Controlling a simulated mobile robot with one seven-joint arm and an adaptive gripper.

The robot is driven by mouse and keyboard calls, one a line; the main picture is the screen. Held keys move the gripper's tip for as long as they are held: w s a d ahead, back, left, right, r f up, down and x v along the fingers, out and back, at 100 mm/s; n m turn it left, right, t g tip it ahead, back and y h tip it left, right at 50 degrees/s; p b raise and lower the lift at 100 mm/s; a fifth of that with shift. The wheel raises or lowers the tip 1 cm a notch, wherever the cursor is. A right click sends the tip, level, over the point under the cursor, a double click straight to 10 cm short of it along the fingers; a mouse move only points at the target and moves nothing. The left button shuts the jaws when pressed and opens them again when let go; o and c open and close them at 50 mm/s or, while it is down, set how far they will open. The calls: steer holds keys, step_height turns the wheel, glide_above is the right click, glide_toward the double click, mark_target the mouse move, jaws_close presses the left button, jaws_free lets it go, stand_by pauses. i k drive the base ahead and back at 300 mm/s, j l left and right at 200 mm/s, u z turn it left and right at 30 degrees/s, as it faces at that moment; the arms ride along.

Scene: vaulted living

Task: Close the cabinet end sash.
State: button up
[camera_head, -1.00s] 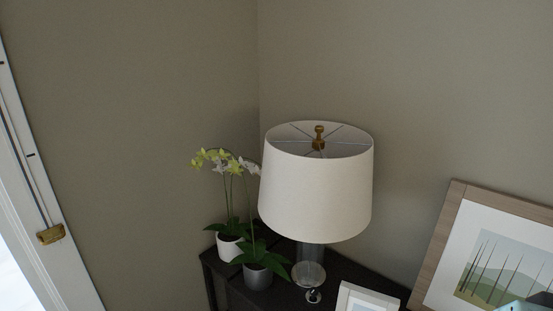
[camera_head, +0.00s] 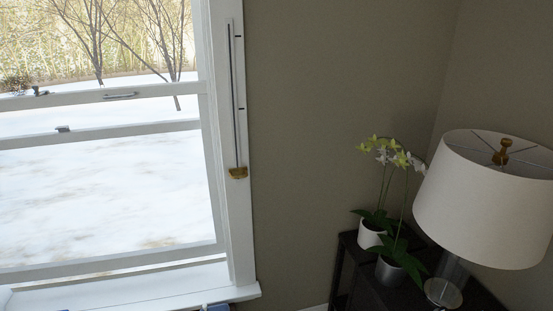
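A white-framed window sash (camera_head: 160,258) fills the left of the head view, with snow and bare trees behind the glass. Its lower rail runs across just above the white sill (camera_head: 190,296), with a narrow bright strip between them. Two rails cross higher up, clearly apart: an upper one (camera_head: 160,92) with a dark catch and a small metal handle (camera_head: 120,96), and a lower one (camera_head: 150,131) with a small dark fitting. I cannot tell for certain which rail belongs to which sash. My gripper is not recognisable in view.
A brass fitting (camera_head: 238,173) sits at the foot of a slim track on the right jamb. At right, a dark table (camera_head: 345,265) bears a white-shaded lamp (camera_head: 478,205) and two potted orchids (camera_head: 370,232). Bare wall lies between window and table. A small blue piece at the bottom edge is unclear.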

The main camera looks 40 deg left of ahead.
mark_target(151, 257)
steer(key=u, duration=2.6)
steer(key=i+j+z, duration=0.15)
steer(key=i, duration=0.25)
